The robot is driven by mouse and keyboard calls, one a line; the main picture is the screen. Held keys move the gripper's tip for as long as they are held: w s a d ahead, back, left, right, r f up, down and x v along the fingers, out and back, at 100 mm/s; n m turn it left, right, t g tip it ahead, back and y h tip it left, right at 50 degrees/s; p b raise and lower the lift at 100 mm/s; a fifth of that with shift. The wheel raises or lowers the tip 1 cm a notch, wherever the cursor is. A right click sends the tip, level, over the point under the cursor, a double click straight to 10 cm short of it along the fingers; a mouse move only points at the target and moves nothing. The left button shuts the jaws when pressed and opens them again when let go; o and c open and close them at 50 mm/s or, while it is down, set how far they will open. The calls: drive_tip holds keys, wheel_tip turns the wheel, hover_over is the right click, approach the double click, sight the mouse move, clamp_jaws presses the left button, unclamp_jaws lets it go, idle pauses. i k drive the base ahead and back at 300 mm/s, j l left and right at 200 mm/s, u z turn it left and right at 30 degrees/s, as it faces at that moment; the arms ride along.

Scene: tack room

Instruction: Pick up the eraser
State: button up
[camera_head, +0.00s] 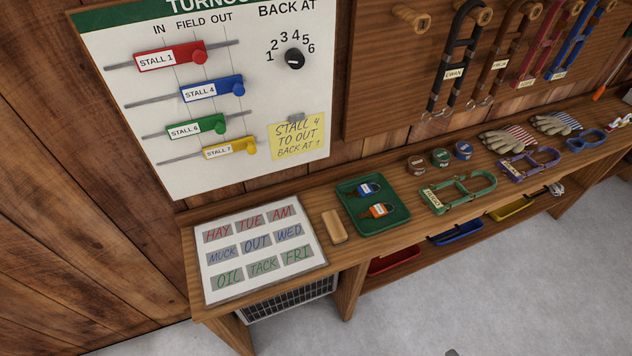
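A small tan and brown block (334,227), which looks like the eraser, lies on the wooden bench (372,238). It sits between the white word board (262,284) on its left and the green tray (399,224) on its right, with narrow gaps. Its top and front side show and nothing covers it. My gripper is not recognisable in this view. Only a tiny dark tip shows at the bottom edge, and I cannot tell what it is.
A green halter (459,194) and several small tins lie further right. A turnout board (216,110) with sliders stands behind. Coloured trays sit on a lower shelf. The grey floor in front is clear.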

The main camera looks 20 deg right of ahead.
sight(337, 234)
drive_tip(key=i+j, duration=0.4)
drive_tip(key=j, duration=0.25)
drive_tip(key=i+j, duration=0.2)
drive_tip(key=j+z, duration=0.05)
drive_tip(key=j, duration=0.05)
